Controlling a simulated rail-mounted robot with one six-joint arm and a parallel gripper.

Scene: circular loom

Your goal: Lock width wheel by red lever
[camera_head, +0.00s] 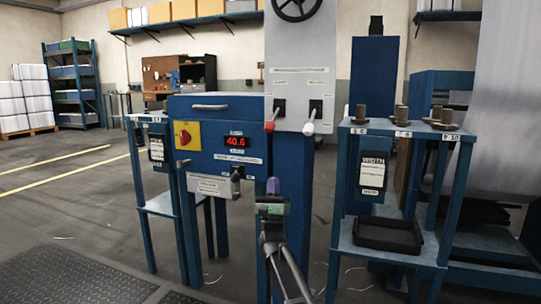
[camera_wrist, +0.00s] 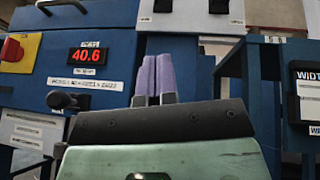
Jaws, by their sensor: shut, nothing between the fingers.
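The red lever (camera_head: 270,125) hangs at a slant from a black mount low on the left of the grey upright panel (camera_head: 300,86). A white-tipped lever (camera_head: 310,127) hangs beside it on the right. A black handwheel (camera_head: 297,6) sits at the top of that panel, cut off by the picture's upper edge. My gripper (camera_head: 273,186) is below the red lever and apart from it. Its purple fingers are together and empty, pointing up in the wrist view (camera_wrist: 155,78). The red tip is not visible in the wrist view.
The blue control cabinet (camera_head: 223,110) stands left of the panel, with a 40.6 display (camera_head: 237,141), a red knob (camera_head: 185,136) and a black-knobbed lever (camera_head: 236,179). A blue stand (camera_head: 400,135) with a WIDTH sign (camera_head: 373,172) and black tray (camera_head: 388,235) is at right.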

